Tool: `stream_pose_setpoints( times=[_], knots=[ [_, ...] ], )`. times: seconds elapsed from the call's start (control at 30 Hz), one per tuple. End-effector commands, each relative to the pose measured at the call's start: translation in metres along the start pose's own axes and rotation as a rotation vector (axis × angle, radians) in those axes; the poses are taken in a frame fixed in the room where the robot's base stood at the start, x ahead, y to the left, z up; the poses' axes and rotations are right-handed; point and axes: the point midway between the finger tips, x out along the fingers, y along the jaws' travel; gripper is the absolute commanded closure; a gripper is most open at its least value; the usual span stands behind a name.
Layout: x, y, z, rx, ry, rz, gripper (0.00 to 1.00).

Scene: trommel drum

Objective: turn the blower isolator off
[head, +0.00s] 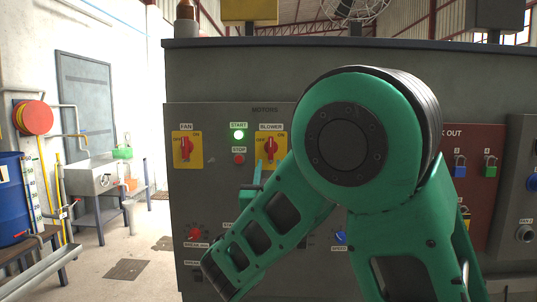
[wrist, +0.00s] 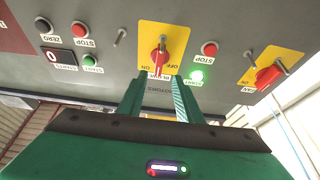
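The blower isolator is a red rotary knob (head: 271,149) on a yellow plate marked OFF at left and ON at right. In the wrist view the picture is upside down, and the knob (wrist: 159,61) stands just beyond my fingertips, roughly centred between them. It looks close to upright; I cannot tell exactly which mark it points to. My gripper (wrist: 157,80) is open, its two green fingers apart with nothing between them. In the head view only a finger (head: 258,172) shows just below the blower plate; my arm hides part of the panel.
Left of the blower are a lit green START button (head: 239,134) and a red STOP button (head: 239,159). The similar FAN isolator (head: 186,150) is further left. A red lockout board (head: 475,190) with padlocks is at right. Small pegs stick out of the panel.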

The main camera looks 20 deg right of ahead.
Motion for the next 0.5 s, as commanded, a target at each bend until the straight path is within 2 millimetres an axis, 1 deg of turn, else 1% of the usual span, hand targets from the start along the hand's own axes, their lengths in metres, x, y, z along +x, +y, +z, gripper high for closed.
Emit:
stream_pose_setpoints(
  times=[0.33, 0.5],
  knots=[
    [0.017, 0.003, -0.003, 0.002, 0.004, 0.006, 0.68],
    [0.043, 0.004, -0.003, 0.004, 0.005, 0.007, 0.68]
  ],
)
